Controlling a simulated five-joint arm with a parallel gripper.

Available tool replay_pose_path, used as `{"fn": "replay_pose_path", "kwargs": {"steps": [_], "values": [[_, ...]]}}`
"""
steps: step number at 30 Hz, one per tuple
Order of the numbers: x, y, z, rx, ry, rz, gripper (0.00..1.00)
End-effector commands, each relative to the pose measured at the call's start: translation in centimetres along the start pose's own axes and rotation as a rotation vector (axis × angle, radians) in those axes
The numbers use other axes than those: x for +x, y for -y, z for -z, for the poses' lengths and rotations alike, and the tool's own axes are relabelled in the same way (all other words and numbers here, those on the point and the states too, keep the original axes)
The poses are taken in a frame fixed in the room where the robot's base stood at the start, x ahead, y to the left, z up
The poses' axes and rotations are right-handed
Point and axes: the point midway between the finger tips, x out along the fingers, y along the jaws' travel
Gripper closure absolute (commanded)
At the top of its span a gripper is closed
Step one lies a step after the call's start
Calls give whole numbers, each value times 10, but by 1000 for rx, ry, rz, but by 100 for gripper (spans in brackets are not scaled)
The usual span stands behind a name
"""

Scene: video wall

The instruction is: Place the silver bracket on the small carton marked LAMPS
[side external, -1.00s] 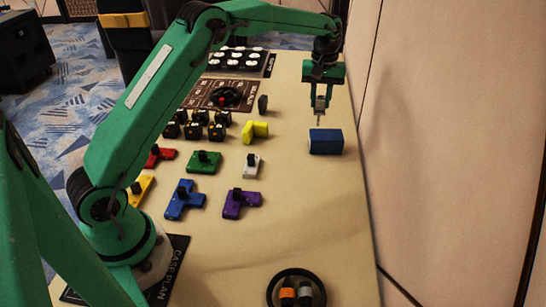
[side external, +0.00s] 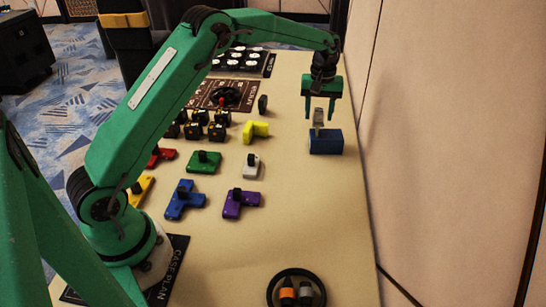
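A small blue carton (side external: 327,145) sits on the table near its right edge. No LAMPS marking can be read on it at this size. The silver bracket (side external: 318,120) stands upright at the carton's top, towards its left part, and appears to rest on it. My gripper (side external: 320,113) is directly above the carton with its two fingers spread wide on either side of the bracket. Gaps show between the fingers and the bracket.
A yellow piece (side external: 256,131) and a small dark block (side external: 263,104) lie left of the carton. Coloured pieces, including a purple one (side external: 238,203), lie nearer. A round black tray (side external: 271,291) is at the front. The wall (side external: 440,130) rises close on the right.

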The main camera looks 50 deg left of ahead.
Motion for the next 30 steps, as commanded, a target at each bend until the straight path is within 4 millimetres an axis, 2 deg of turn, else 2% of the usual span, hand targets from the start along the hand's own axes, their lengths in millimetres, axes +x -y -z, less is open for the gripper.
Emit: {"fn": "replay_pose_path", "kwargs": {"steps": [8, 14, 20, 30], "values": [[-1, 0, 0, 0, 0, 0, 53], [-9, 0, 0, 0, -1, -1, 53], [-32, 0, 0, 0, -2, -2, 53], [-88, -1, 1, 0, -2, -2, 53]]}}
